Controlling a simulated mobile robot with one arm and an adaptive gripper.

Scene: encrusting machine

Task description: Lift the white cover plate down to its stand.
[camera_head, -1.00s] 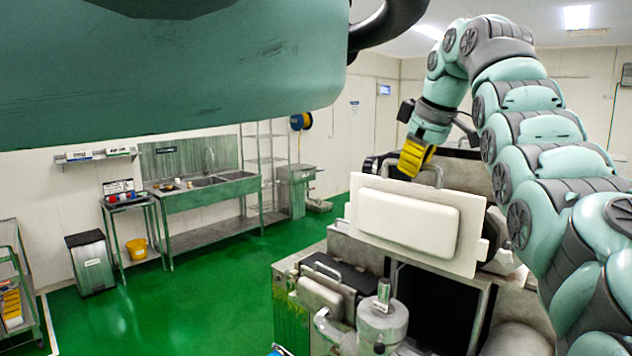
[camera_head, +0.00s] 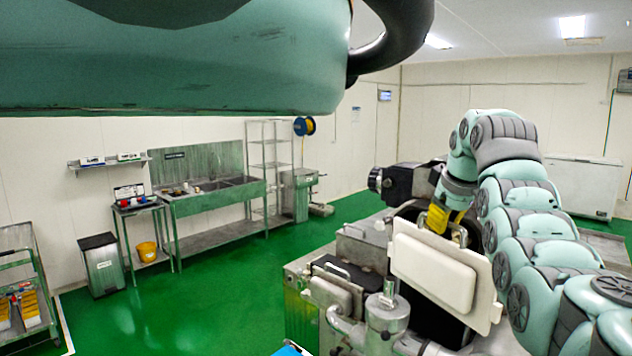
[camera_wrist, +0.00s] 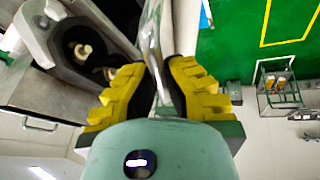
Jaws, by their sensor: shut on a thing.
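The white cover plate (camera_head: 441,270) is a flat slab with a raised, rounded panel. In the head view it hangs tilted in front of the encrusting machine. My gripper (camera_head: 445,216) is at the plate's top edge, its yellow fingers shut on the plate's handle. In the wrist view the yellow fingers of my gripper (camera_wrist: 158,92) close on both sides of a shiny metal bar, the handle (camera_wrist: 152,40). The plate's back and its far side are hidden. I cannot make out the stand with certainty.
The encrusting machine's metal body (camera_head: 363,252) and a round metal fitting (camera_head: 387,318) are close below and left of the plate. A dark machine head (camera_head: 400,182) is behind it. A sink bench (camera_head: 215,195) lines the back wall. Green floor (camera_head: 190,290) is clear at left.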

